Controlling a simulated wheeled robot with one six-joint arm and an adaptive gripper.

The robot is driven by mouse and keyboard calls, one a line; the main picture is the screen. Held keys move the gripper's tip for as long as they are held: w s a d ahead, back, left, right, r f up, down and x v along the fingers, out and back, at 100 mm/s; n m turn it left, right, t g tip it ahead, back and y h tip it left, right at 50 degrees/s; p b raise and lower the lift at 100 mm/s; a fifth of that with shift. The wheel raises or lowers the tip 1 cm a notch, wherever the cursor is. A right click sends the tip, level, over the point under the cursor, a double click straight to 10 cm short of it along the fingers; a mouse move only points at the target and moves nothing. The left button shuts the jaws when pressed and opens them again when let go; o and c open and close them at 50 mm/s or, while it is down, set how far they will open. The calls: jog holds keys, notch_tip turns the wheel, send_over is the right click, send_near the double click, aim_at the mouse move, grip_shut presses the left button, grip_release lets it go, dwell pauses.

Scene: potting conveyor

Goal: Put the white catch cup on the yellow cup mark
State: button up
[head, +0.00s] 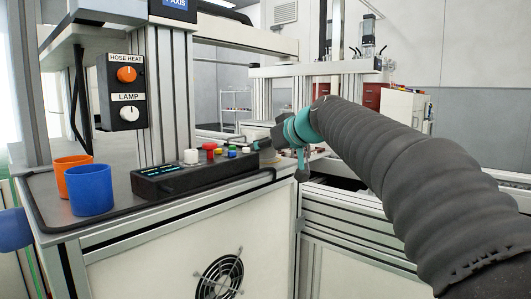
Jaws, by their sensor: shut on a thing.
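My gripper (268,143) is at the end of the arm, just past the right end of a black control box, small and partly hidden by its own links. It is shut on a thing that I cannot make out. A pale patch (271,157) shows just below the fingers; I cannot tell whether it is the held thing. I cannot clearly identify the white catch cup. The yellow cup mark is not visible.
An orange cup (71,172) and a blue cup (91,190) stand on the dark bench top at left. The black control box (158,182) has several coloured buttons and a white knob (190,156).

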jog(key=shift+f, duration=0.45)
jog(key=o, duration=1)
jog(key=shift+o, duration=0.2)
jog(key=shift+r, duration=0.2)
jog(key=shift+s+d+r, duration=0.1)
jog(key=shift+s+r, duration=0.05)
jog(key=v, duration=1.1)
jog(key=shift+s+d, duration=0.25)
jog(key=s+d+f+m+g+h, duration=0.1)
jog(key=s+d+f, duration=0.3)
jog(key=s+f, duration=0.5)
jog(key=s+d+f+m+g+h, duration=0.2)
jog(key=s+d+f+m+h, duration=0.2)
jog(key=s+f, duration=0.6)
jog(key=s+d+f+m+g+h, duration=0.2)
jog(key=s+f, duration=0.8)
jog(key=f, duration=0.7)
jog(key=shift+d+m+h, duration=0.5)
jog(key=shift+d+h, duration=0.1)
jog(key=shift+d, duration=0.6)
